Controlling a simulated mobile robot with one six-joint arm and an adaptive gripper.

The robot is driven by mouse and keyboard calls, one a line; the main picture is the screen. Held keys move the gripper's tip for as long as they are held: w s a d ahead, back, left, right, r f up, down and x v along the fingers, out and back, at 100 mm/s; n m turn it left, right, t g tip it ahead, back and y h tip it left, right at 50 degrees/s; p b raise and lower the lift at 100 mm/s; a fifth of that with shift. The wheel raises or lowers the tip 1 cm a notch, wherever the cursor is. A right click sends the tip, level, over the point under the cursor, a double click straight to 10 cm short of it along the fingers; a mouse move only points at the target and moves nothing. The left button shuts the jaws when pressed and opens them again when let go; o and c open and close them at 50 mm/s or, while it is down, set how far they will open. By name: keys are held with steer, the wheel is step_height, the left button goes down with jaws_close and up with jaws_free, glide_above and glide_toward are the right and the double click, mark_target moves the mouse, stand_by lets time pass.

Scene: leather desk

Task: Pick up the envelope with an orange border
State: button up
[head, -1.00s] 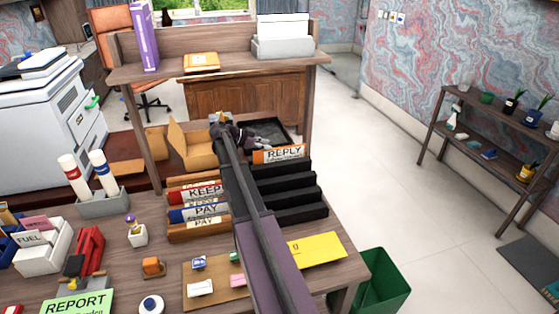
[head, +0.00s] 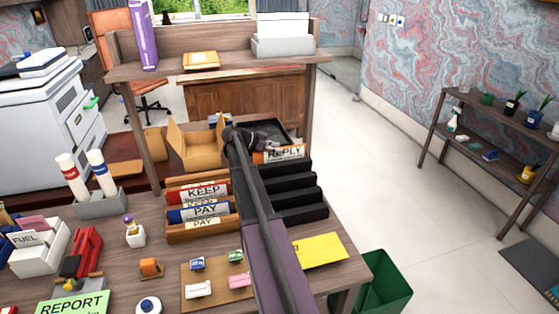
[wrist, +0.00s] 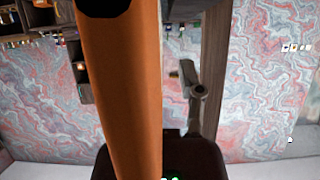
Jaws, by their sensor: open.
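An envelope marked REPLY with an orange border (head: 286,154) stands at the back of the black stepped rack, in front of the black tray. My arm covers its left end. My gripper (head: 273,138) is open just behind and above it, over the tray; the fingertips are small and dark here, and I cannot tell whether they touch it. In the wrist view a broad orange strip (wrist: 120,95) stands very close to the camera; I cannot tell for sure that it is the envelope.
The black stepped rack (head: 298,198) and the file holder with KEEP and PAY folders (head: 204,210) flank my arm. A cardboard box (head: 195,148) is left of my gripper. A raised shelf (head: 225,72) spans behind. A yellow envelope (head: 320,250) lies at the desk's right edge.

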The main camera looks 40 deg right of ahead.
jaws_close()
steer(key=shift+r, duration=0.15)
step_height(320, 180, up, 10)
steer(key=p, duration=1)
stand_by(0.8)
